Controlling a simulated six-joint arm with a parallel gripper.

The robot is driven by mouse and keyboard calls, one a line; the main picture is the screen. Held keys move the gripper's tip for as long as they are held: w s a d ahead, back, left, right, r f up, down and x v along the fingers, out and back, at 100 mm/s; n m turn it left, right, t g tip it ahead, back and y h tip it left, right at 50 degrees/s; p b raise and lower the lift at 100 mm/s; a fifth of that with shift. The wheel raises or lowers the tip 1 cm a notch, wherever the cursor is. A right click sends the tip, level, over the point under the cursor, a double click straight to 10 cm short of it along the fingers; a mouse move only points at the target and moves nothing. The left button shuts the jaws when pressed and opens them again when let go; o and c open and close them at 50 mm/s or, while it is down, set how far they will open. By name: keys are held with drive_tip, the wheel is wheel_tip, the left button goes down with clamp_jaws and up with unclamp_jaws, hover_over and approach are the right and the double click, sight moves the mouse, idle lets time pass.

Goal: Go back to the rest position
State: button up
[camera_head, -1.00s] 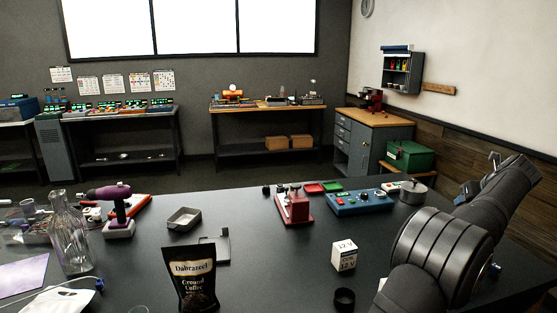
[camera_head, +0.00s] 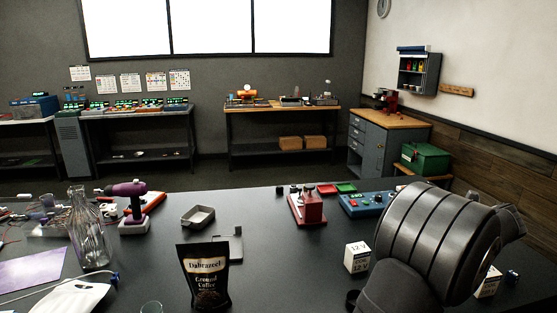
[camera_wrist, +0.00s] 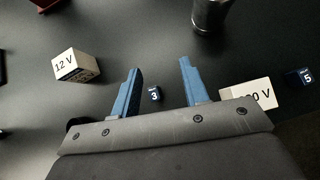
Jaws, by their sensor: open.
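My gripper (camera_wrist: 158,85) shows in the wrist view with its two blue fingers apart and nothing between them. It hangs above the black table (camera_head: 270,235). A small dark cube marked 3 (camera_wrist: 154,94) lies on the table below, seen between the fingers. A white box marked 12 V (camera_wrist: 76,66) is to the left of the fingers; it also shows in the head view (camera_head: 357,257). In the head view my arm fills the right side, and the gripper's fingers are not visible there.
A second white box (camera_wrist: 250,95) and a dark cube marked 5 (camera_wrist: 299,78) lie to the right. A metal cylinder (camera_wrist: 210,14) stands ahead. A coffee bag (camera_head: 206,277), glass bottle (camera_head: 90,235), purple drill (camera_head: 129,203), metal tray (camera_head: 198,216), red device (camera_head: 308,208) and blue control box (camera_head: 364,204) share the table.

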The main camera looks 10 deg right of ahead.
drive_tip(key=w+a+f, duration=0.3)
drive_tip(key=a+f, duration=0.2)
drive_tip(key=shift+a+n, duration=0.3)
drive_tip(key=shift+o, duration=0.2)
